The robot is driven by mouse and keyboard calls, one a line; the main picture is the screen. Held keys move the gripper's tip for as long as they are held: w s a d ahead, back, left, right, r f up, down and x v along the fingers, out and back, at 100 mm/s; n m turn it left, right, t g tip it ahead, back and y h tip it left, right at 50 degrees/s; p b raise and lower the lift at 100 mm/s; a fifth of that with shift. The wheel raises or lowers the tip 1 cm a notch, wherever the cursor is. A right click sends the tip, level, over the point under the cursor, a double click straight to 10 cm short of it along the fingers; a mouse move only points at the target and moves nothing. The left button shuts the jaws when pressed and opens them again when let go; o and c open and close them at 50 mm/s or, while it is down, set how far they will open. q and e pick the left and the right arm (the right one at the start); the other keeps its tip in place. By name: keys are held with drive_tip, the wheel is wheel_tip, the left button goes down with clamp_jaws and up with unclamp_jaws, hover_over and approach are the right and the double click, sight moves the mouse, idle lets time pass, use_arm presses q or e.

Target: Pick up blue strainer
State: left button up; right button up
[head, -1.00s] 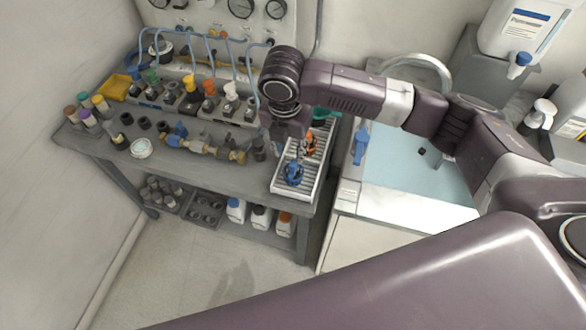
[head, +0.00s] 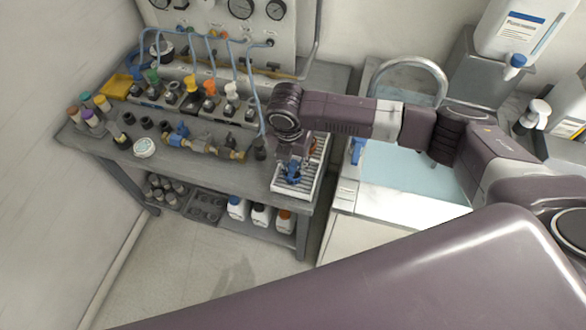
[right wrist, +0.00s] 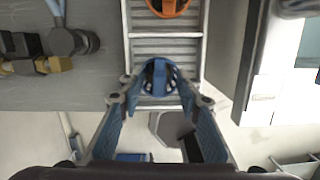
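The blue strainer (head: 292,174) sits at the near end of a pale ribbed tray (head: 305,197) on the right end of the grey workbench. In the right wrist view the blue strainer (right wrist: 157,74) lies just ahead of and between the fingertips of my right gripper (right wrist: 161,98). The fingers are spread, with a gap on each side of it. In the head view my right gripper (head: 290,163) is low over the tray and partly hides the strainer. My left gripper is not in view.
An orange strainer (right wrist: 168,6) lies farther along the tray. A brass-fitted valve assembly (head: 205,146) and a dark fitting (head: 259,149) stand left of the tray. The sink (head: 400,175) with a blue-handled item (head: 357,150) is to the right. Bottles (head: 261,214) stand on the lower shelf.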

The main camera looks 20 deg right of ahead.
clamp_jaws()
